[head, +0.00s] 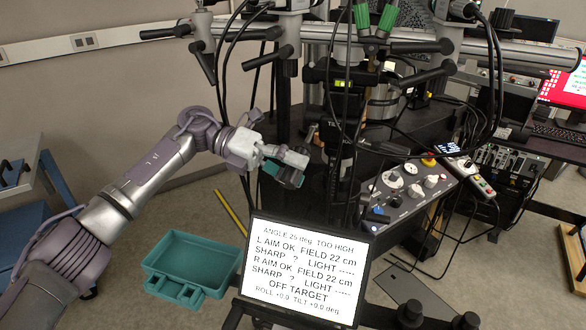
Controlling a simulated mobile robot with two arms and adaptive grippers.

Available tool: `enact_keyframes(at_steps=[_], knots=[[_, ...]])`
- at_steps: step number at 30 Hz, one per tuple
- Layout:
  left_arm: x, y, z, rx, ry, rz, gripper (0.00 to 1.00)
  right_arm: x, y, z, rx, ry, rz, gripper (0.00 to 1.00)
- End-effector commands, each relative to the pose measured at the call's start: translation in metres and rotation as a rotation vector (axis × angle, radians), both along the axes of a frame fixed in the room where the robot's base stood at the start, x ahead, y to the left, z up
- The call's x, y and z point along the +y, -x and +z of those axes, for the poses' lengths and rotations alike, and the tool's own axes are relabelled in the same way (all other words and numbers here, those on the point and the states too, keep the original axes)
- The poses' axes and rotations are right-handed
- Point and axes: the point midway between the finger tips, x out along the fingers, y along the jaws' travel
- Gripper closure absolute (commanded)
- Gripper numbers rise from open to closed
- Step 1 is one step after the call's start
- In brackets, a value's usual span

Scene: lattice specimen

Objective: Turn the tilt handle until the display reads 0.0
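The display (304,271) stands at the bottom middle and faces me. My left gripper (295,170) is just below and left of this part. Its finger gap and any contact are unclear. My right gripper is out of view.
A teal tray (190,262) lies on the floor at lower left, near a yellow bar (232,214). A control box (400,192) with knobs sits right of the column. Black cables hang around the column. A cart (30,180) stands at the left edge.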

Motion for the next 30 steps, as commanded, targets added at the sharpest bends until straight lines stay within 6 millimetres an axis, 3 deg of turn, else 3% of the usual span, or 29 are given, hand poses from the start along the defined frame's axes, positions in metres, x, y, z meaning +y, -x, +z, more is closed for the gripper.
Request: enact_keyframes(at_steps=[10,22,30], knots=[[0.01,-0.004,0.002,0.0,-0.001,0.003,0.4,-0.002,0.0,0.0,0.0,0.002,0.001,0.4],[0.083,-0.03,0.022,0.0,0.0,0.002,0.4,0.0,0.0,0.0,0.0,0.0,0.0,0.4],[0.108,-0.037,0.028,0.001,-0.001,-0.001,0.4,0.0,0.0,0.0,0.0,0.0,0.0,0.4]])
